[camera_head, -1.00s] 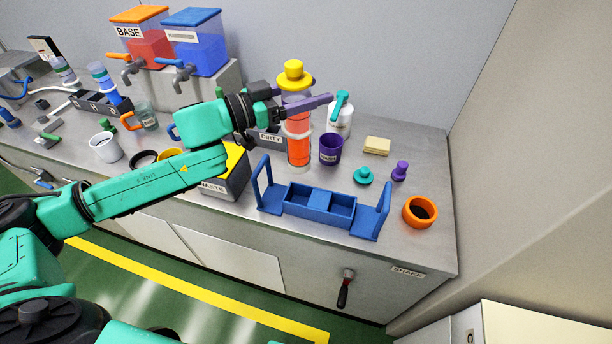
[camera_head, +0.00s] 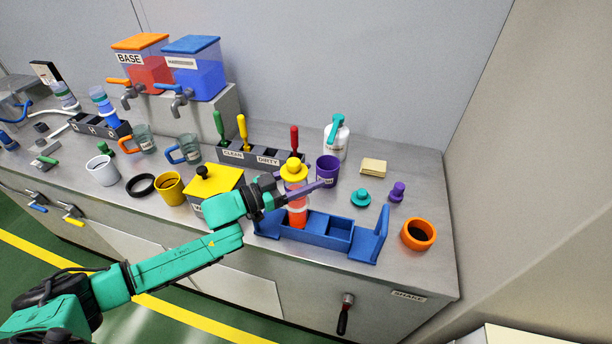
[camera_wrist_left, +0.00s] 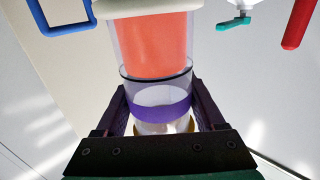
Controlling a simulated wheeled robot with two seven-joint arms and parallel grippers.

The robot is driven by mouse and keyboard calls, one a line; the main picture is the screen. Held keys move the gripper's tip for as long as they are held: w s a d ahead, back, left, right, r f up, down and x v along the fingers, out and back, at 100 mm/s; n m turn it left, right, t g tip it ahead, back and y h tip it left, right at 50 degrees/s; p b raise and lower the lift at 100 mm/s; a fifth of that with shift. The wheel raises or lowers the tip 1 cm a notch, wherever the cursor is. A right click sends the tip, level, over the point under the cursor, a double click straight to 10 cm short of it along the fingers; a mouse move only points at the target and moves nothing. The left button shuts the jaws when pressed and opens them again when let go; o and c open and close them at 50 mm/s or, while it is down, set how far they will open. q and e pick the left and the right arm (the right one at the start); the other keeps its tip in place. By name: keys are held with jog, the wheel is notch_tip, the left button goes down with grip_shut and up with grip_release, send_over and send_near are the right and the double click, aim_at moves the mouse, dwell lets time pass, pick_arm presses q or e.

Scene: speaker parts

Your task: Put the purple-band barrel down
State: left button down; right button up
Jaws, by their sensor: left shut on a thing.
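The purple-band barrel (camera_head: 297,214) is a clear tube of orange-red contents with a yellow knobbed cap. It stands roughly upright at the left compartment of the blue stand (camera_head: 365,252). Its lower end is hidden by the stand's front, so I cannot tell whether it rests on the floor. My left gripper (camera_head: 294,188) is shut on the barrel below the cap. In the left wrist view the barrel (camera_wrist_left: 155,45) passes between the dark fingers, with the purple band (camera_wrist_left: 160,106) between them. My right gripper is out of view.
The stand's right compartment looks empty. A purple cup (camera_head: 327,171), a teal piece (camera_head: 360,197), a purple piece (camera_head: 397,191) and an orange ring-shaped container (camera_head: 418,234) are nearby. A yellow-lidded waste box (camera_head: 217,180) is left of the stand. The CLEAN/DIRTY rack (camera_head: 262,157) stands behind.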

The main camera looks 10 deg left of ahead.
pick_arm(q)
jog(key=shift+f, duration=0.1)
grip_release()
jog(key=shift+r, duration=0.25)
jog(key=v, duration=1.2)
jog(key=shift+b, duration=0.35)
jog(key=shift+f, duration=0.1)
